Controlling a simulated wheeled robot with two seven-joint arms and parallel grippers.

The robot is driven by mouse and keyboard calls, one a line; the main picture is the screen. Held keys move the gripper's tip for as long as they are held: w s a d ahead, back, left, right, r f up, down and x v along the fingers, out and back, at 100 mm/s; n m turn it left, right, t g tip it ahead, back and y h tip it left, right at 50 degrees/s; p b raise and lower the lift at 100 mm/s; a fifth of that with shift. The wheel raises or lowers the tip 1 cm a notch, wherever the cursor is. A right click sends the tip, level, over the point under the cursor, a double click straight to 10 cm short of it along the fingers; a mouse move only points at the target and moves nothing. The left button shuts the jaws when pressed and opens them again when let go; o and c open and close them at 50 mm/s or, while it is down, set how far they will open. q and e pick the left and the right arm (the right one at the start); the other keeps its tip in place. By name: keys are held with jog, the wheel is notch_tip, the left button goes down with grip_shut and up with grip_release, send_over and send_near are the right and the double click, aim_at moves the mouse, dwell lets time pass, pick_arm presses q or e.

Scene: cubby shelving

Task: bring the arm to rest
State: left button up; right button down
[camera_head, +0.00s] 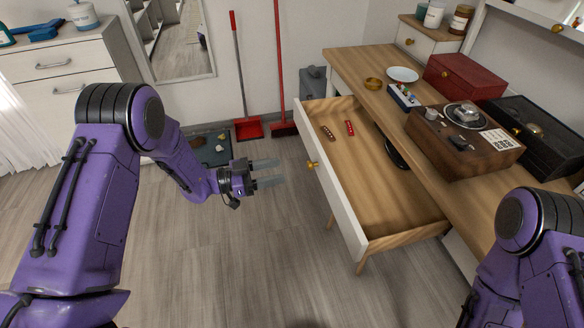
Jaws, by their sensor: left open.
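My left gripper (266,174) is open and empty. It hangs over the grey wood floor, to the left of the open drawer, with its fingers pointing right. It is apart from the drawer front (330,180). My left arm (88,190) is bent and comes in from the left edge. My right arm (535,245) shows only in part at the lower right, and its gripper is out of view.
A wooden dressing table (350,62) has its drawer pulled out; two small red and brown items lie inside. A brown box (460,150) and a red box (465,75) stand on top. A red broom (283,129) and dustpan (248,128) lean by the wall. The floor in front is clear.

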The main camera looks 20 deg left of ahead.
pick_arm(q)
jog(key=v, duration=0.2)
jog(key=shift+s+a, duration=0.15)
jog(key=shift+a, duration=0.1)
